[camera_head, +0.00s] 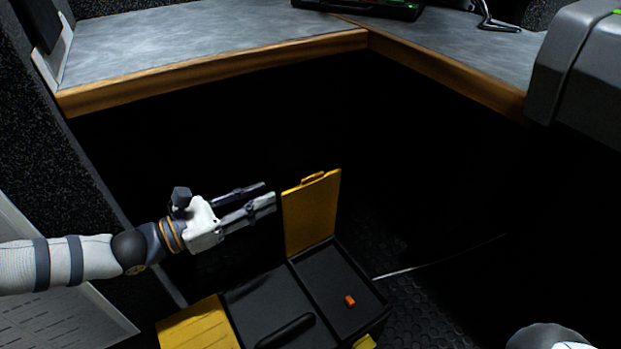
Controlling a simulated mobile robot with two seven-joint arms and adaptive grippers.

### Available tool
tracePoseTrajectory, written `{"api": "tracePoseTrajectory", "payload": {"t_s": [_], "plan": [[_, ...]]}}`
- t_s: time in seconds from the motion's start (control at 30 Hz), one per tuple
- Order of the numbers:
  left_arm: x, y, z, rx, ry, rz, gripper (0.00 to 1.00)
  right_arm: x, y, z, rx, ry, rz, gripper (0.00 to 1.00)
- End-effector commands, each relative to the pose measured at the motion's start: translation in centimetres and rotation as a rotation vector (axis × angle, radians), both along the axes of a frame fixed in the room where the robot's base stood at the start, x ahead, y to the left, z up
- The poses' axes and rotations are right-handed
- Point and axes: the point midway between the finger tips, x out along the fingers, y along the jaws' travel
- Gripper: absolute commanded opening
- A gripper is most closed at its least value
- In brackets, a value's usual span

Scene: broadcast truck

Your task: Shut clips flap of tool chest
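The tool chest (266,305) is black with yellow flaps and stands at the bottom centre. One yellow flap (312,213) stands upright at the far edge of its right compartment (325,275), which lies open. A small orange piece (350,301) lies in that compartment. Another yellow flap (200,326) lies flat at the chest's left. I cannot read any label saying which is the clips flap. My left gripper (270,194) is open and empty, just left of the upright flap, with its fingers pointing at it and a small apparent gap. My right gripper is out of view.
A grey worktop (200,40) with a wooden edge runs along the back and right, above dark space. A grey box-like unit (580,65) juts in at the upper right. Dark studded floor (420,310) shows right of the chest.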

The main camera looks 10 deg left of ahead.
Motion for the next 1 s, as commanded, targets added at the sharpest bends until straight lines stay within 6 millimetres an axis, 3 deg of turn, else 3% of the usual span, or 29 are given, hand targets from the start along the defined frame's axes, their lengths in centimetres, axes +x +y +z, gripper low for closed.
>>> {"api": "tracePoseTrajectory", "payload": {"t_s": [0.43,0.6,0.83,0.87,0.97,1.0], "plan": [[6.0,-8.1,-0.2,0.000,0.002,-0.007,0.26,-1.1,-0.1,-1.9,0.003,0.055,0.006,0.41],[6.9,-9.3,0.0,0.002,0.001,-0.006,0.26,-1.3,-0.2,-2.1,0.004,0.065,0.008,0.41],[7.0,-9.5,0.2,0.003,0.000,-0.006,0.26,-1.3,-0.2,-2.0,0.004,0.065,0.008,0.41],[7.0,-9.4,0.2,0.003,0.000,-0.006,0.24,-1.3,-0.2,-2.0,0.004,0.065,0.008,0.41],[7.0,-9.4,0.2,0.003,0.000,-0.006,0.01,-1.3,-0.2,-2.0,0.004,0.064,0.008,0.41],[7.0,-9.4,0.2,0.003,0.000,-0.006,0.00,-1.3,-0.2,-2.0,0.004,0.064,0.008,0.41]]}}
